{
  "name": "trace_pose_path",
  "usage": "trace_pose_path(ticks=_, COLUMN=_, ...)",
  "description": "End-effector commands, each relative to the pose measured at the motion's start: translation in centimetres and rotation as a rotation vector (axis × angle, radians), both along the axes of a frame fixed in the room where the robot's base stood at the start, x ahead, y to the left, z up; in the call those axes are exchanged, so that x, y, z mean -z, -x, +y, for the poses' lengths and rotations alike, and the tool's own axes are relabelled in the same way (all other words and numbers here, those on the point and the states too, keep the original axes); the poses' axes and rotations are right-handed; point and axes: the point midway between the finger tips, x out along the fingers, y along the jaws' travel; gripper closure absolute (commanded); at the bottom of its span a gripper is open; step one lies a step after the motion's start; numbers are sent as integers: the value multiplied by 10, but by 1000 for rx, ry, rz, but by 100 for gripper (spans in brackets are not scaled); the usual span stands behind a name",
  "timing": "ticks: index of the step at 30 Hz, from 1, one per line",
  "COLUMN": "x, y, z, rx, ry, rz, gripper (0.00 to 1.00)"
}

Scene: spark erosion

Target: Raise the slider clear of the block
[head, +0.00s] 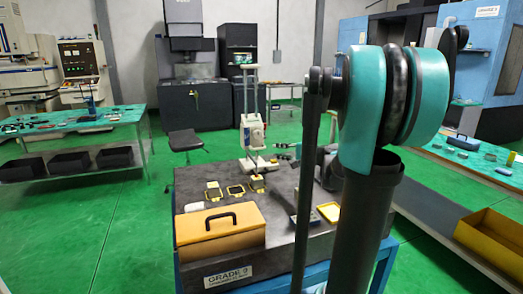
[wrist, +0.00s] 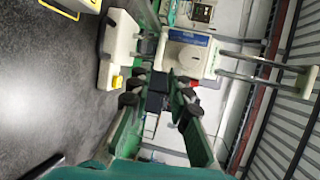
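The height gauge stands upright on the dark surface plate (head: 285,215), with two thin posts. Its white slider (head: 252,130) sits partway up the posts, above the white base (head: 252,166). My arm hides part of the head view.
Yellow square frames (head: 213,190) lie left of the block. An orange case (head: 220,224) with a black handle occupies the plate's front left. A yellow-rimmed tray (head: 329,212) lies beside my arm. The plate's middle is mostly bare.

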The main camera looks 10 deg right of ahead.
Motion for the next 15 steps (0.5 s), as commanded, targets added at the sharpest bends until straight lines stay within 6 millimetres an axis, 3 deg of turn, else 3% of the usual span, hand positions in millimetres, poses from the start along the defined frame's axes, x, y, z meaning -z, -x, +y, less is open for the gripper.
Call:
trace_pose_path(ticks=9, x=13, y=-51, z=36, rx=-4, ry=-1, rz=0, gripper=81)
trace_pose_path(ticks=15, x=19, y=-73, z=50, rx=-1, ry=1, rz=-1, gripper=81)
